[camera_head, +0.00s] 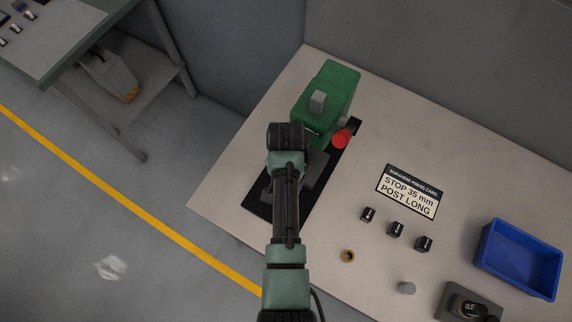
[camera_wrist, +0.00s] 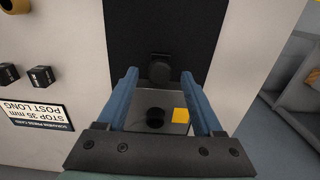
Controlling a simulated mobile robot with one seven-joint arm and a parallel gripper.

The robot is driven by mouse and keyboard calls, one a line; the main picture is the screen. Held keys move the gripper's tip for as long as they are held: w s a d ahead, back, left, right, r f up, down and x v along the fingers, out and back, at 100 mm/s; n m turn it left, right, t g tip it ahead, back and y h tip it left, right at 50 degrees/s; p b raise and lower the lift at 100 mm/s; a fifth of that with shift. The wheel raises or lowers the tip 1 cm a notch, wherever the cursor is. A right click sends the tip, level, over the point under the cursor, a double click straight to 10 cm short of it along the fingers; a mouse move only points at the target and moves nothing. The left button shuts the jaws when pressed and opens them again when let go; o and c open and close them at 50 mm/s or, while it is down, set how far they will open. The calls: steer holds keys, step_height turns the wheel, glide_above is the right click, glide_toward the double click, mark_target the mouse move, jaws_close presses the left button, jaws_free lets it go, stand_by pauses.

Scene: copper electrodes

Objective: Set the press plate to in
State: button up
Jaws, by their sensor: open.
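The green press (camera_head: 325,100) stands on a black base (camera_head: 262,198) on the bench, with a red knob (camera_head: 341,138) at its side. The grey press plate (camera_head: 317,168) lies on the base in front of the press, partly behind my arm. In the wrist view the plate (camera_wrist: 168,128) shows a dark round spot and a yellow square, and a dark knob (camera_wrist: 160,71) stands at its edge. My gripper (camera_wrist: 159,75) is open, its blue fingers on either side of the plate and knob. I cannot tell whether they touch. The fingertips are hidden in the head view.
A sign card (camera_head: 408,192), several small black blocks (camera_head: 396,229), a brass ring (camera_head: 347,256), a grey cylinder (camera_head: 406,287) and a blue bin (camera_head: 518,259) lie to the right. The bench's left edge is close to the base.

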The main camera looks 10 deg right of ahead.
step_height(320, 180, up, 12)
steer(key=shift+b, duration=0.4)
steer(key=shift+a, duration=0.1)
